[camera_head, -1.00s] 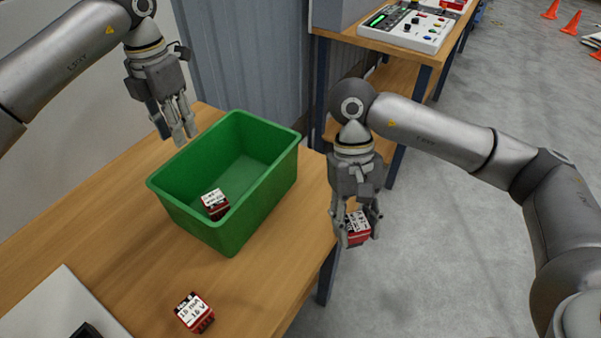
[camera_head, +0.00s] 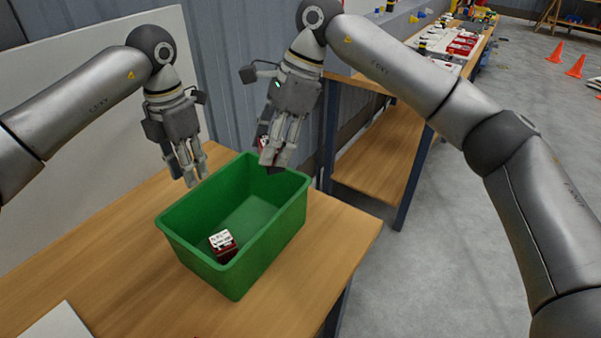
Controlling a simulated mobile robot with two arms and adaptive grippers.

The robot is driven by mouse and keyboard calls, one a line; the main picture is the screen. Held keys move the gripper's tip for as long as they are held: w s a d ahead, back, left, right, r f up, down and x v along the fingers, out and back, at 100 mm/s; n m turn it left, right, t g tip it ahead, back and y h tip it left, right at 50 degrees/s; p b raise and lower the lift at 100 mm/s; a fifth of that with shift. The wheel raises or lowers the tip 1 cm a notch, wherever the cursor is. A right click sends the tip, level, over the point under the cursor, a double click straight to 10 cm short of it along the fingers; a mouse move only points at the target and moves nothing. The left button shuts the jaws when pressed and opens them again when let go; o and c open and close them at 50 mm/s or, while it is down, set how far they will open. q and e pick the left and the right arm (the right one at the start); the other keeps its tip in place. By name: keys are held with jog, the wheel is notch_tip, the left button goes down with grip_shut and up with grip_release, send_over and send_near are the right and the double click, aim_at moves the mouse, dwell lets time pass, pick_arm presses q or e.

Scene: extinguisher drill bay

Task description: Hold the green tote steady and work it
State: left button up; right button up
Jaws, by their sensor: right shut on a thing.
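The green tote (camera_head: 200,264) stands on the wooden table. A red and white block (camera_head: 222,246) lies inside it, near its front left. My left gripper (camera_head: 187,180) is beyond the tote's far left rim, fingers pointing down and apart, with nothing seen between them. My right gripper (camera_head: 272,163) is over the tote's far right part, shut on another red block (camera_head: 263,144). The fingers hide most of that held block.
The wooden table (camera_head: 120,235) is clear left of the tote. A white panel edge (camera_head: 60,322) shows at the front left. A shelved bench (camera_head: 380,160) stands behind at the right, with equipment farther along it. Orange cones (camera_head: 575,66) stand on the far floor.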

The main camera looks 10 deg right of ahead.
pick_arm(q)
send_near(207, 225)
notch_tip(207, 225, down, 5)
jog(key=shift+w+d+f, duration=0.1)
pick_arm(e)
jog(key=w+a+r+m+t, duration=0.1)
jog(key=r+m, duration=0.1)
jog(key=w+a+r+m+t, duration=0.1)
jog(key=a+m, duration=0.1)
jog(key=m, duration=0.1)
jog(key=shift+w+a+r, duration=0.3)
jog(key=shift+w+r, duration=0.1)
pick_arm(q)
jog(key=shift+c, duration=0.4)
grip_shut()
